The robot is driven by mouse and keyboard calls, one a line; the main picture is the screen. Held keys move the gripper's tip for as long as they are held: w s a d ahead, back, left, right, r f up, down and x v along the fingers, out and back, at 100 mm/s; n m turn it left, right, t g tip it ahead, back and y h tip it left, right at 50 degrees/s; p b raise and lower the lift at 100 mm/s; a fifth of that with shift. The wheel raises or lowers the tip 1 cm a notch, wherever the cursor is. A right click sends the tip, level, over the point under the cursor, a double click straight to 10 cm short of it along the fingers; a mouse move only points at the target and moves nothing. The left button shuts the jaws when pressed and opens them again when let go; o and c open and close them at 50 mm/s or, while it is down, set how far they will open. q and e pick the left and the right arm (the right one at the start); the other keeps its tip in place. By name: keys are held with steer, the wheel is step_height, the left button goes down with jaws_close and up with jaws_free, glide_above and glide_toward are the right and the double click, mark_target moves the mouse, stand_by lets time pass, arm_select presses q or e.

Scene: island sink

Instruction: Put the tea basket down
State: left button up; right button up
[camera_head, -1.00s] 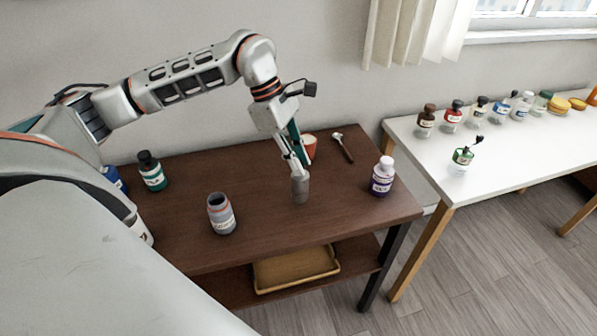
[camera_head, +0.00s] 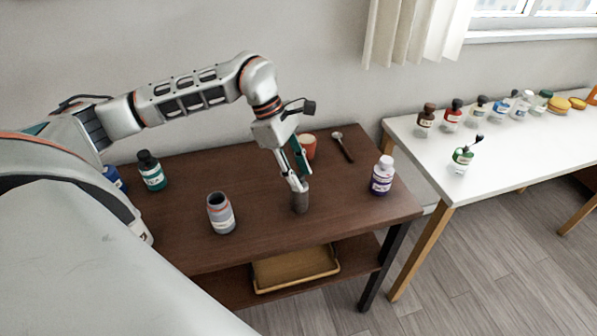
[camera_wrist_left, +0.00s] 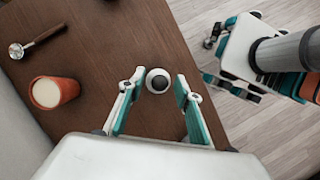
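The tea basket (camera_head: 300,201), a grey cylinder, is upright at the dark wooden table (camera_head: 262,212), under the fingertips of my left gripper (camera_head: 297,186). In the left wrist view, a round pale top with a dark centre (camera_wrist_left: 158,81) lies between the fingers of this gripper (camera_wrist_left: 159,88). A gap shows on both sides of it, so the gripper looks open around its top. The basket's base appears to be on the table. My right gripper is not in view.
An open grey jar (camera_head: 221,214) stands left of the basket, and a white-capped bottle (camera_head: 382,177) stands right. An orange cup (camera_head: 307,147) and a spoon (camera_head: 343,146) are behind. Free table lies around the basket.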

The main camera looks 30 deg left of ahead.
arm_select(q)
steer(key=shift+r, duration=0.25)
steer(key=shift+a+r, duration=0.2)
steer(key=shift+r, duration=0.15)
steer(key=v, duration=1.1)
steer(key=shift+s+d, duration=0.1)
steer(key=shift+s, duration=0.05)
